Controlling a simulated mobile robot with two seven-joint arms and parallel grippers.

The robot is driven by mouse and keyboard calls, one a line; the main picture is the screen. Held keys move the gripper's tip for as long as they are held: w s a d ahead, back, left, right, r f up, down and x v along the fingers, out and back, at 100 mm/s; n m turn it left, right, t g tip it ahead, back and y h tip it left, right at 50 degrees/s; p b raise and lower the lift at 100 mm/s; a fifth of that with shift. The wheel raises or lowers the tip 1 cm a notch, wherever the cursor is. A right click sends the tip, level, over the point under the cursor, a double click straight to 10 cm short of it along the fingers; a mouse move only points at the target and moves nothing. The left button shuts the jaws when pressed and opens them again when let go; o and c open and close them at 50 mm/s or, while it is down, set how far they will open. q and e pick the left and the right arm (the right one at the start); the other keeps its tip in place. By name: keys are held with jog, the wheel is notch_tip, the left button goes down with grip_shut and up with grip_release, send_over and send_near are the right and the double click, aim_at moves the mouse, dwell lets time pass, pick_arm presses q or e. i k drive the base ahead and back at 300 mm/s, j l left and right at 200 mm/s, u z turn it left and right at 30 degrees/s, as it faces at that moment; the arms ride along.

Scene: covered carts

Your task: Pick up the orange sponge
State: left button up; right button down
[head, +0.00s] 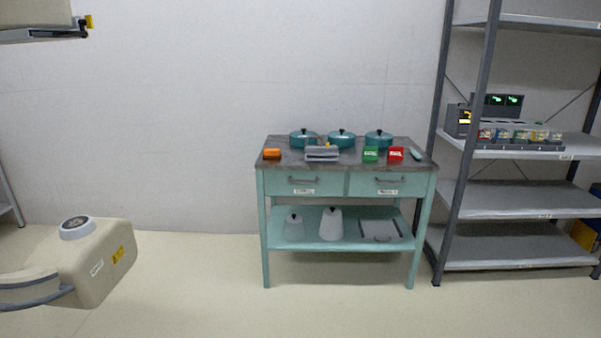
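The orange sponge (272,154) is a small orange block. It lies at the left end of the grey top of a teal cart (306,182), near the front edge. Nothing covers it and nothing touches it that I can make out. Neither my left gripper nor my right gripper shows in the head view, so I cannot see whether they are open or shut.
Teal lidded pots (303,139) stand along the back of the cart top. A folded grey cloth (322,154), a green packet (370,154) and a red packet (396,154) lie along the front. A grey metal shelf (500,198) stands at right. Floor before the cart is clear.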

aim_at(269, 153)
jog(key=i+u, duration=0.15)
jog(key=i, duration=1.25)
jog(key=i+j+z, duration=0.3)
jog(key=i, duration=0.2)
jog(key=i+j+z, duration=0.3)
jog(key=i, duration=0.2)
jog(key=l, duration=0.1)
